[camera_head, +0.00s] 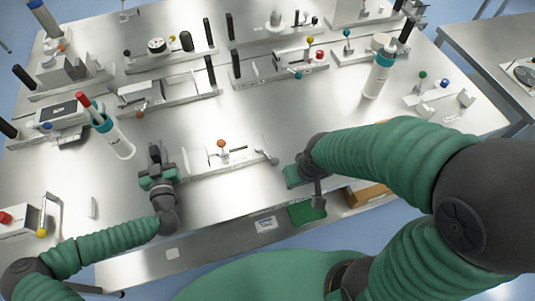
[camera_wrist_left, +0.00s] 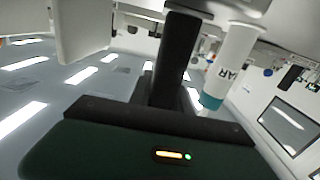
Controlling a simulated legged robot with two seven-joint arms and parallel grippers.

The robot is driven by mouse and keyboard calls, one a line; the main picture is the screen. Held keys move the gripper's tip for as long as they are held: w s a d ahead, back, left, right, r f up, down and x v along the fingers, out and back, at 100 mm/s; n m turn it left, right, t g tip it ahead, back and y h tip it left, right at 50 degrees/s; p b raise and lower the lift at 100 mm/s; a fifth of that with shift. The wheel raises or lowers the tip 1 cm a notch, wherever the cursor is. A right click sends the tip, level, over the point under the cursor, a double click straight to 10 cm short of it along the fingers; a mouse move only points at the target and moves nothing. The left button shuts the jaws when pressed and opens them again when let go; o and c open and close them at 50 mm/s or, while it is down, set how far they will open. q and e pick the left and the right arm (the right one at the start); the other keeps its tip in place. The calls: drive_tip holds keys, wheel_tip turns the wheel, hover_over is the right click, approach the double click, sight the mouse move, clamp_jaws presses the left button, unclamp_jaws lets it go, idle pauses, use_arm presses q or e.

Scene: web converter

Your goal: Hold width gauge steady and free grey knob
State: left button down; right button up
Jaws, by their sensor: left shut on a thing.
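The width gauge appears to be the light rail fixture (camera_head: 200,167) at the front middle of the bench, with an orange knob (camera_head: 221,144) on it. A small grey knob (camera_head: 272,158) shows at its right end. My left gripper (camera_head: 156,162) is at the rail's left end, shut on a part of it that it mostly hides. In the left wrist view a dark upright post (camera_wrist_left: 175,60) rises in front of the gripper. My right gripper (camera_head: 308,184) is right of the grey knob, apart from it; its fingers are not clear.
A teal-and-white bottle (camera_head: 116,138) stands behind and left of my left gripper. Another bottle (camera_head: 378,76) stands at the back right. Several similar rail fixtures fill the back.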

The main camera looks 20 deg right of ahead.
drive_tip(key=shift+s, duration=0.2)
idle(0.7)
drive_tip(key=shift+f, duration=0.1)
idle(0.6)
drive_tip(key=shift+c, duration=0.7)
drive_tip(key=shift+w+d, duration=0.15)
drive_tip(key=shift+w, duration=0.25)
drive_tip(key=shift+c, duration=1.3)
drive_tip(key=w+d+m, duration=0.1)
drive_tip(key=w+m, duration=0.1)
drive_tip(key=w, duration=0.1)
drive_tip(key=w+d+r+m+g, duration=0.1)
drive_tip(key=w+m, duration=0.1)
drive_tip(key=w, duration=0.2)
drive_tip(key=w+d+m+g+y, duration=0.1)
drive_tip(key=w+m, duration=0.2)
drive_tip(key=shift+w+d+r, duration=0.2)
drive_tip(key=shift+w+d, duration=0.1)
clamp_jaws()
drive_tip(key=w+d+m+g+y, duration=0.2)
drive_tip(key=w+d+m, duration=0.1)
drive_tip(key=w+m, duration=0.2)
drive_tip(key=shift+w+d+r+m, duration=0.3)
drive_tip(key=shift+w+d+m, duration=0.1)
drive_tip(key=shift+w, duration=0.6)
